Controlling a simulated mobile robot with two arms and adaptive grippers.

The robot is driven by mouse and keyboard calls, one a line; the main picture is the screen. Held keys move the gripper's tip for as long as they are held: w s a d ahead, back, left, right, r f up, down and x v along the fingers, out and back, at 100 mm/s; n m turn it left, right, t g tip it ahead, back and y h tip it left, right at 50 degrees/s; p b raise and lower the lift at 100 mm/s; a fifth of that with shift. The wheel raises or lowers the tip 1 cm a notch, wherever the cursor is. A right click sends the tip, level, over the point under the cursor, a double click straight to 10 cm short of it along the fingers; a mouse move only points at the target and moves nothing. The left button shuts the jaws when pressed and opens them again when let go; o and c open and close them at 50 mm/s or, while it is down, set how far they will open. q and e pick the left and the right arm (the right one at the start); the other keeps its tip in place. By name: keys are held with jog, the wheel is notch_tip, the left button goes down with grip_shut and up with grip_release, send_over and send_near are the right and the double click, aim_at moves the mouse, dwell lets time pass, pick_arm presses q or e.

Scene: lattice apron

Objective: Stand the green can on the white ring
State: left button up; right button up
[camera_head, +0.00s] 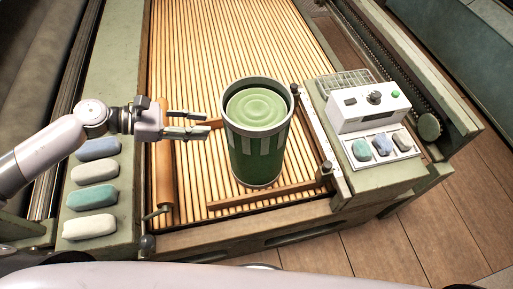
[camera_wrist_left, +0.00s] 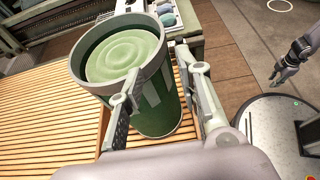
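The green can (camera_head: 257,150) is a large upright cylinder with pale stripes and a rippled green top inside a pale rim. It stands on the wooden slats, and it also shows in the left wrist view (camera_wrist_left: 155,108). My left gripper (camera_head: 207,124) is at the can's left side in the head view. Its fingers are spread and empty, pointing at the can; contact cannot be told. The white ring (camera_wrist_left: 280,12) lies on the floor at the top right of the left wrist view. My right gripper (camera_wrist_left: 280,76) is small there, above the floor; its opening is unclear.
A white control box (camera_head: 369,108) with a knob stands to the right. Several coloured blocks (camera_head: 92,197) lie on the left ledge. Brown floor (camera_head: 440,220) is open at right.

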pick_arm(q)
jog(key=p, duration=0.4)
send_near(258, 127)
jog(key=s+d+r, duration=0.2)
jog(key=d+r, duration=0.1)
jog(key=d, duration=0.1)
jog(key=x, duration=0.1)
jog(key=p+x, duration=0.1)
jog(key=x, duration=0.1)
jog(key=f+p+x, duration=0.1)
jog(key=x, duration=0.1)
jog(key=shift+w+a+f, duration=0.1)
jog(key=shift+a, duration=0.05)
jog(key=shift+w+d+f, duration=0.15)
jog(key=shift+d+f, duration=0.2)
jog(key=shift+d, duration=0.1)
jog(key=shift+a, duration=0.1)
jog(key=shift+c, duration=0.3)
grip_shut()
jog(key=shift+w+r, duration=0.15)
jog(key=shift+r, duration=0.1)
